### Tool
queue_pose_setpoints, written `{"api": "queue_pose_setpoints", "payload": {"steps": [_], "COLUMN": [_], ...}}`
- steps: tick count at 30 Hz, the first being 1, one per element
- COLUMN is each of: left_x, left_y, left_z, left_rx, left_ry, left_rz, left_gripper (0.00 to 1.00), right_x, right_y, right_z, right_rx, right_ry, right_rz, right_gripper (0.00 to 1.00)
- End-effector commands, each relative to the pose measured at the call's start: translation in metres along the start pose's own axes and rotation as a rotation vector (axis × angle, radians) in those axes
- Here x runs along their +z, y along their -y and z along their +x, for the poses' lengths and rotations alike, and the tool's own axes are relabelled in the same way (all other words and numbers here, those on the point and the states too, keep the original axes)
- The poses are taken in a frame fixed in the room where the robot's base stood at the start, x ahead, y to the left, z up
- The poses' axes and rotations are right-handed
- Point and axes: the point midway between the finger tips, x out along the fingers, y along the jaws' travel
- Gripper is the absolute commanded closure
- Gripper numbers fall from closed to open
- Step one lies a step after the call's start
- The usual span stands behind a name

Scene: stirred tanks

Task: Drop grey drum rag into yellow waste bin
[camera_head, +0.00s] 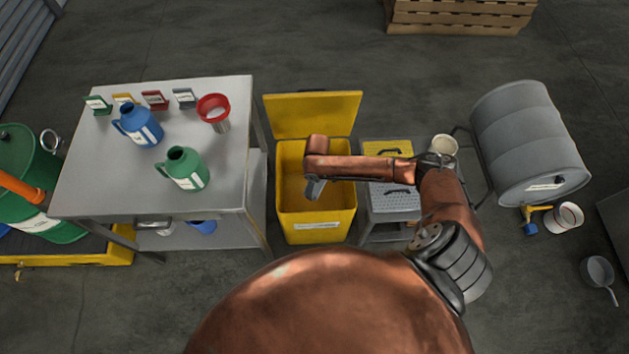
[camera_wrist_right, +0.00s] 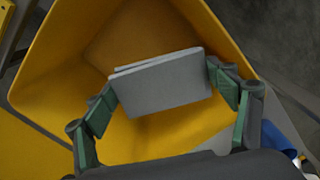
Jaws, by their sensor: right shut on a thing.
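The yellow waste bin (camera_head: 316,221) stands on the floor right of the steel table in the head view, its lid (camera_head: 312,112) swung open at the back. My right gripper (camera_head: 314,188) is over the bin's opening. In the right wrist view my right gripper (camera_wrist_right: 165,95) is shut on the folded grey rag (camera_wrist_right: 165,85), with a finger at each side of it. The bin's yellow inner walls (camera_wrist_right: 130,35) surround the rag in that view. The rag is hidden in the head view. My left gripper is not in view.
The steel table (camera_head: 110,185) at left holds a blue jug (camera_head: 139,126), a green jug (camera_head: 184,169) and a red funnel (camera_head: 213,108). A grey step stool (camera_head: 393,200) stands close right of the bin. A grey drum (camera_head: 530,140) lies on a stand further right.

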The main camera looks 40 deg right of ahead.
Motion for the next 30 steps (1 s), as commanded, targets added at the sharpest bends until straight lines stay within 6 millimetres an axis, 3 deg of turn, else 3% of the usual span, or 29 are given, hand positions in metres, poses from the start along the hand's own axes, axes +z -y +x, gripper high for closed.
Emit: {"api": "queue_pose_setpoints", "payload": {"steps": [2, 15, 28, 29, 30], "left_x": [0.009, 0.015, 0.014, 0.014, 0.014], "left_y": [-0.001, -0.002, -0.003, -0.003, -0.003], "left_z": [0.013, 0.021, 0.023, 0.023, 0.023], "left_rx": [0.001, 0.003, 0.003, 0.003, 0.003], "left_ry": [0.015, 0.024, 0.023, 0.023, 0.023], "left_rz": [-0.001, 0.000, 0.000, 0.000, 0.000], "left_gripper": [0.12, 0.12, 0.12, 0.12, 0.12], "right_x": [0.001, 0.000, 0.000, 0.000, 0.000], "right_y": [0.000, 0.001, 0.001, 0.001, 0.001], "right_z": [0.015, 0.059, 0.068, 0.068, 0.068], "right_rx": [-0.002, -0.001, 0.000, 0.000, 0.000], "right_ry": [0.003, 0.001, -0.001, -0.001, -0.001], "right_rz": [-0.001, 0.000, -0.001, -0.001, -0.001], "right_gripper": [0.44, 0.44, 0.44, 0.20, 0.18]}}
